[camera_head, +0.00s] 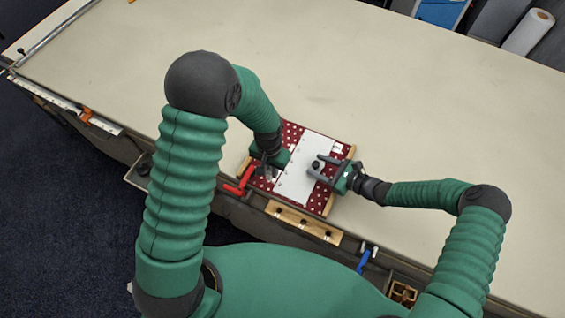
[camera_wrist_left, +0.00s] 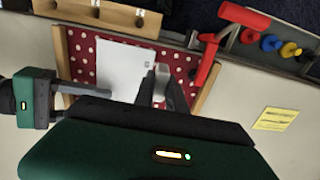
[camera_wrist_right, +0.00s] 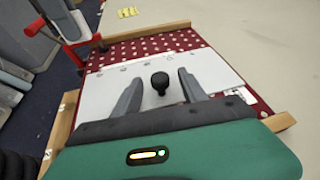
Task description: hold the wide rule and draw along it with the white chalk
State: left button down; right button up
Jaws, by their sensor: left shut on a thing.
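The wide rule (camera_head: 301,172) is a white plate with small marks and a black knob (camera_wrist_right: 160,82), lying on a red dotted cloth (camera_head: 293,131). It also shows in the left wrist view (camera_wrist_left: 120,67). My right gripper (camera_head: 322,166) is over the rule, its fingers open on either side of the knob, with gaps visible in the right wrist view. My left gripper (camera_head: 268,170) is at the cloth's left part, beside the rule. It is shut on a pale piece, seemingly the white chalk (camera_wrist_left: 161,72); its tip is hard to make out.
The cloth lies between wooden strips (camera_wrist_right: 65,122) near the table's front edge. A red clamp (camera_head: 238,183) stands close to my left gripper. A wooden block with holes (camera_head: 303,222) and a blue clamp (camera_head: 365,259) are at the front edge. The table (camera_head: 420,110) behind is clear.

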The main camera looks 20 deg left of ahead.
jog(key=v, duration=1.2)
jog(key=shift+f, duration=0.1)
jog(key=shift+s, duration=0.1)
